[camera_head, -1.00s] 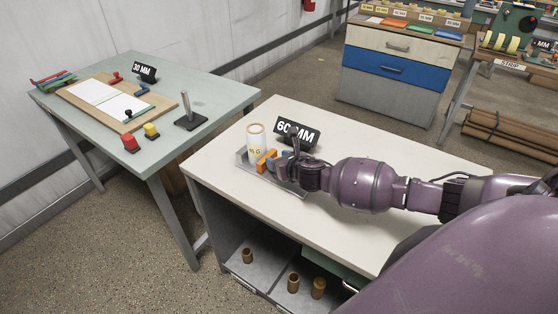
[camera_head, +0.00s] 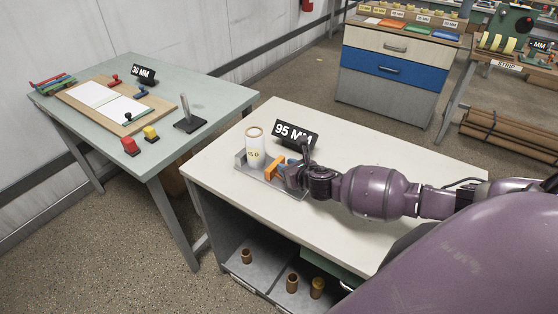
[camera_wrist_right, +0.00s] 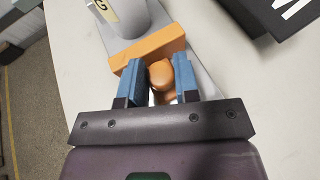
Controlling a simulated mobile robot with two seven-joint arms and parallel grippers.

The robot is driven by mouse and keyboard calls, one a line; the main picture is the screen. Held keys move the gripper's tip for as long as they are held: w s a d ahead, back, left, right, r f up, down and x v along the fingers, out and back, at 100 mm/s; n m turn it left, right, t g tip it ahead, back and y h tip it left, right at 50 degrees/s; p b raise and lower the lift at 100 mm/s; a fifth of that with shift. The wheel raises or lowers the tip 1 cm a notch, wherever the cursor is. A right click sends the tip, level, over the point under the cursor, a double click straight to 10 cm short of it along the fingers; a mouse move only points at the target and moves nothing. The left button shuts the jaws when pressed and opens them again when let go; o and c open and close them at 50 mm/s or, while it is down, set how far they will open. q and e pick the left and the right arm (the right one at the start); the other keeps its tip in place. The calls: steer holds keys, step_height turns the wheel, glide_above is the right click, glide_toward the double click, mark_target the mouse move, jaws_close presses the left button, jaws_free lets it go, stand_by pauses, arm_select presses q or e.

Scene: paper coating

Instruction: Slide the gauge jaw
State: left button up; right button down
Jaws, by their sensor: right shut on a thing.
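The gauge's grey base (camera_head: 268,184) stands on the white table, with a fixed grey jaw (camera_head: 240,157) at its left end. A white cylinder with a yellow-marked label (camera_head: 255,147) stands upright on it; its lower part also shows in the right wrist view (camera_wrist_right: 128,17). The orange sliding jaw (camera_head: 273,166) is right of the cylinder, with a gap between them in the wrist view (camera_wrist_right: 150,46). My right gripper (camera_wrist_right: 158,74) is shut with its blue fingers around the jaw's orange knob (camera_wrist_right: 162,72). A black sign (camera_head: 296,134) behind reads 95 MM. My left gripper is out of view.
The white table (camera_head: 365,155) is clear to the right and behind. A shelf below holds several brown cylinders (camera_head: 292,282). A green table (camera_head: 205,92) at left carries a board with white sheets, red and yellow blocks and a 30 MM sign. Drawers (camera_head: 395,62) stand behind.

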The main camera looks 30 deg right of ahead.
steer(key=shift+s+d, duration=0.25)
steer(key=shift+s, duration=0.35)
steer(key=shift+s+d, duration=0.2)
steer(key=shift+s, duration=0.35)
steer(key=shift+p, duration=0.3)
steer(key=shift+f, duration=0.1)
steer(key=shift+s, duration=0.1)
steer(key=c, duration=1.2)
jaws_free()
steer(key=shift+c, duration=0.2)
steer(key=o, duration=0.3)
steer(key=shift+s+d, duration=0.15)
steer(key=shift+s, duration=0.05)
steer(key=shift+w, duration=0.1)
steer(key=v, duration=1.1)
steer(key=shift+w, duration=0.1)
